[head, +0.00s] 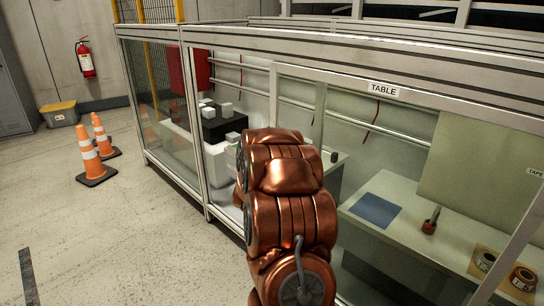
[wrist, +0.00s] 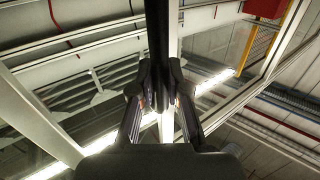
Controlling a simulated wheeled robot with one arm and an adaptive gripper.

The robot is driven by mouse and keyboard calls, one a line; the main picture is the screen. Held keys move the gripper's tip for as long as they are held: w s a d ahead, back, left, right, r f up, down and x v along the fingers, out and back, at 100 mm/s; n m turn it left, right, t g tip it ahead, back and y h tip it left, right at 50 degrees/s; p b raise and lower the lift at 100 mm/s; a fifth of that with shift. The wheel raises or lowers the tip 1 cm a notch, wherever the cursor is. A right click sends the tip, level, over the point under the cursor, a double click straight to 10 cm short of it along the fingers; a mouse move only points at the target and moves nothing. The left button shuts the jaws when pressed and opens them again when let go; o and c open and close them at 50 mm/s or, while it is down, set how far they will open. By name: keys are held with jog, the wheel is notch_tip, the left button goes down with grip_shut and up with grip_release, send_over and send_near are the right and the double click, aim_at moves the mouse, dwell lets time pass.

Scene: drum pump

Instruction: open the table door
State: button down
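The table door bears a "TABLE" label on its pale upper frame (head: 383,90), in the head view. It is a framed clear panel in the enclosure's front, and the table inside shows through it. My copper-coloured arm covers part of its left side and hides my gripper there. In the wrist view my gripper (wrist: 160,85) has its two black fingers close together on either side of a dark upright bar (wrist: 157,30), apparently the door's handle. The fingers look pressed against the bar. Pale frame members and glass lie behind it.
Inside the enclosure are a white table with a blue sheet (head: 376,210), a small red-and-dark tool (head: 431,221) and tape rolls (head: 523,278). White blocks (head: 226,109) stand farther left. Orange cones (head: 94,165) stand at left. The floor between them and the enclosure is clear.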

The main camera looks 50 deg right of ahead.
jog(key=c, duration=1.1)
grip_release()
jog(key=shift+c, duration=0.2)
jog(key=v, duration=0.7)
jog(key=shift+a, duration=0.2)
jog(key=shift+s, duration=0.1)
